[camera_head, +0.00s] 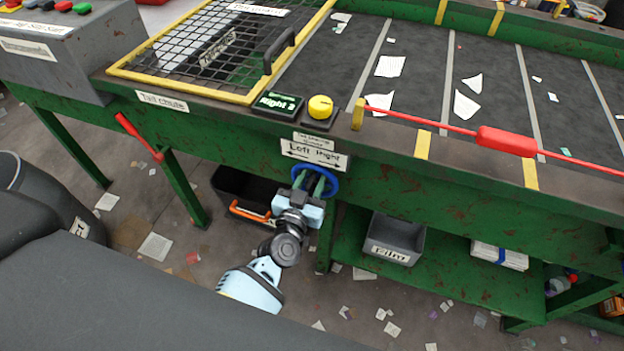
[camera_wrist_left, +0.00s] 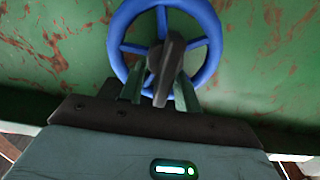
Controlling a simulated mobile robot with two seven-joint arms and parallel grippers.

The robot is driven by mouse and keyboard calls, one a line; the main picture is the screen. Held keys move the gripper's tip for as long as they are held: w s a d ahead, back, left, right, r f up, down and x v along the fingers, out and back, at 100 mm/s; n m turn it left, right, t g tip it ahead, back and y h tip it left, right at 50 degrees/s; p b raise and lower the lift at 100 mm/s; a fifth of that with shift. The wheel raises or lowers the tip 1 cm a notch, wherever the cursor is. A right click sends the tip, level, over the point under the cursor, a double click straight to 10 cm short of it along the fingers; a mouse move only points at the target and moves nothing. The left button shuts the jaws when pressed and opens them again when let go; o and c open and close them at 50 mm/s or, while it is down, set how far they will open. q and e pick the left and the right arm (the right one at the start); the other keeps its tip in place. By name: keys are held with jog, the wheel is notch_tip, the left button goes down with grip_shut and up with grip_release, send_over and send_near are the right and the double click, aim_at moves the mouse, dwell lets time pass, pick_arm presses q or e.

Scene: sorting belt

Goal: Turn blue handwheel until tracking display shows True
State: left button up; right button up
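The blue handwheel (camera_head: 333,178) is on the green side of the belt frame, under the "Left Right" arrow label (camera_head: 314,152). My left gripper (camera_head: 309,180) is at the wheel, its two fingers apart. In the left wrist view, the handwheel (camera_wrist_left: 207,20) is straight ahead. The fingers (camera_wrist_left: 160,85) reach towards its middle, either side of a dark grey piece that covers the hub. I cannot tell whether they touch it. The small tracking display (camera_head: 278,103) on the belt edge reads "Right 2" in green. My right gripper is out of view.
A yellow knob (camera_head: 320,107) stands beside the display. A red pull bar (camera_head: 506,141) runs along the belt edge. A green leg (camera_head: 187,190) stands left of my arm.

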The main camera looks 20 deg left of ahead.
pick_arm(q)
jog(key=shift+w, duration=0.15)
jog(key=shift+c, duration=0.2)
grip_shut()
jog(key=shift+f, duration=0.1)
